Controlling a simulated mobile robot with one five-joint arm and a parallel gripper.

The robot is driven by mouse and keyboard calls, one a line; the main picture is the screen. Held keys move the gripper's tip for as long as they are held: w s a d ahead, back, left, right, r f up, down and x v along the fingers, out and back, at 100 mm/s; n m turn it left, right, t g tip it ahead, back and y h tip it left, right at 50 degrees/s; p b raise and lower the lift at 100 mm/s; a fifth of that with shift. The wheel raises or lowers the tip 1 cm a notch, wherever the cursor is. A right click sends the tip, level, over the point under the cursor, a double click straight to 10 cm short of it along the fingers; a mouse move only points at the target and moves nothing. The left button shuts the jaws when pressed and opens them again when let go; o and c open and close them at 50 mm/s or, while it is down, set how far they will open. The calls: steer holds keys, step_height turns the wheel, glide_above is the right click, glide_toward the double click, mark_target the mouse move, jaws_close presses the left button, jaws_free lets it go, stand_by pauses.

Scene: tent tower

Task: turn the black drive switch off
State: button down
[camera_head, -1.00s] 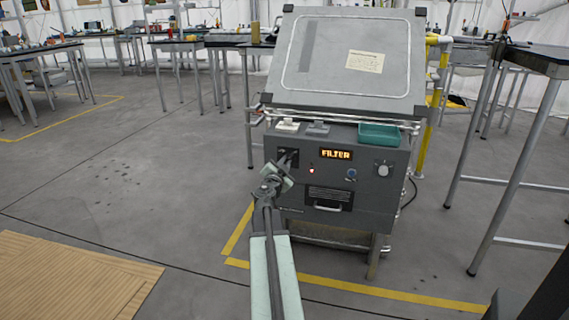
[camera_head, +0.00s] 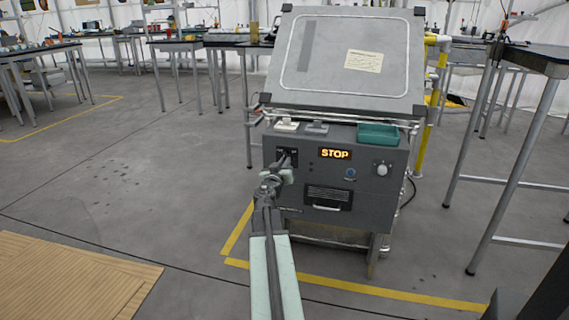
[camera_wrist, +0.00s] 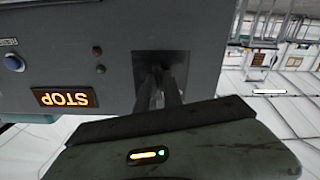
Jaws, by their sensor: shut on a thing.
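The black drive switch (camera_head: 291,151) sits on a dark plate at the upper left of the grey machine's front panel. My gripper (camera_head: 286,161) reaches it from the front, its fingertips at the plate. In the wrist view the fingers (camera_wrist: 160,85) are close together and shut on the switch at the dark plate (camera_wrist: 178,62). The fingers hide most of the switch, so its exact position is hard to see. The display (camera_head: 334,154) reads STOP in orange letters. It also shows upside down in the wrist view (camera_wrist: 66,98). The small lamp (camera_wrist: 100,69) beside the plate looks dim.
The grey machine (camera_head: 340,210) carries a blue button (camera_head: 350,173), a knob (camera_head: 382,168) and a green tray (camera_head: 379,134). A tall table (camera_head: 530,60) stands to the right. Open floor (camera_head: 130,180) lies to the left, with a wooden mat (camera_head: 70,280) in front.

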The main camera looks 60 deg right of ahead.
steer(key=n, duration=0.6)
steer(key=shift+w+d+r, duration=0.1)
steer(key=shift+w+r, duration=0.05)
steer(key=shift+w, duration=0.1)
steer(key=shift+n, duration=0.4)
steer(key=c, duration=1.5)
jaws_free()
steer(key=shift+s, duration=0.1)
steer(key=v, duration=0.8)
